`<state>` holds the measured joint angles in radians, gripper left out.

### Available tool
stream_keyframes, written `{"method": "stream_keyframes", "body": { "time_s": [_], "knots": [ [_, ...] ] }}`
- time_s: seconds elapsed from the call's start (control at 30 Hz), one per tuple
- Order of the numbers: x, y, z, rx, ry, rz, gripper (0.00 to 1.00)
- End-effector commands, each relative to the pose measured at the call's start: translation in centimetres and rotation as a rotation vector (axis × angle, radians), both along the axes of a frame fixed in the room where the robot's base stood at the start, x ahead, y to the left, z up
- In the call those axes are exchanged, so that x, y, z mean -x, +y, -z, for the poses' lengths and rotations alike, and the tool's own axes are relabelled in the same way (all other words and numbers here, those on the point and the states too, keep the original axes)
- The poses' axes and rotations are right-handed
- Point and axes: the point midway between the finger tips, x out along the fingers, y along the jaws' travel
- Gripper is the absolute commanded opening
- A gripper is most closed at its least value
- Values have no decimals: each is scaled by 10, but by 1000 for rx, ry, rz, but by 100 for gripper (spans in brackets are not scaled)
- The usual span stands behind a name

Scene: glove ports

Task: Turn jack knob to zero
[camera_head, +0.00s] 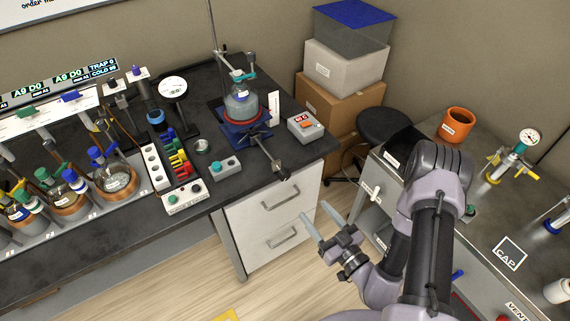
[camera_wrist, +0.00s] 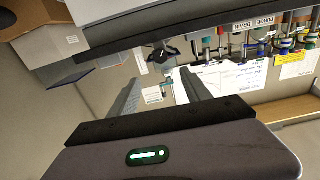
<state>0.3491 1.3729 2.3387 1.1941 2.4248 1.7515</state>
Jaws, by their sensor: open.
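The blue lab jack (camera_head: 240,131) stands near the right end of the dark bench in the head view, under a round flask (camera_head: 241,103) in a red ring. A dark rod runs from the jack toward the bench's front edge and ends in a dark knob (camera_head: 281,170). The knob's markings are too small to read. My gripper (camera_head: 318,219) is open and empty, in front of the white drawers, below and to the right of the knob and apart from it. In the wrist view my gripper's two fingers (camera_wrist: 158,88) are spread with nothing between them; I cannot make out the knob there.
A grey box with a red switch (camera_head: 305,125) and a grey box with a teal button (camera_head: 225,167) flank the rod. White drawers (camera_head: 272,213) stand below the bench. Stacked boxes (camera_head: 338,98) stand behind; a steel table (camera_head: 480,215) is at right. Open floor lies below the gripper.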

Motion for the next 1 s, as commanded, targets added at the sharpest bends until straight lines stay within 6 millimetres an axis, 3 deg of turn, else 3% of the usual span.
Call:
{"method": "stream_keyframes", "body": {
  "time_s": [0.4,0.53,0.73,1.0],
  "knots": [
    [-97,68,1,8,-14,-7,56],
    [-119,82,0,7,-12,-4,56],
    [-135,92,0,7,-8,-2,56],
    [-137,93,0,7,-8,-1,56]
  ]
}}
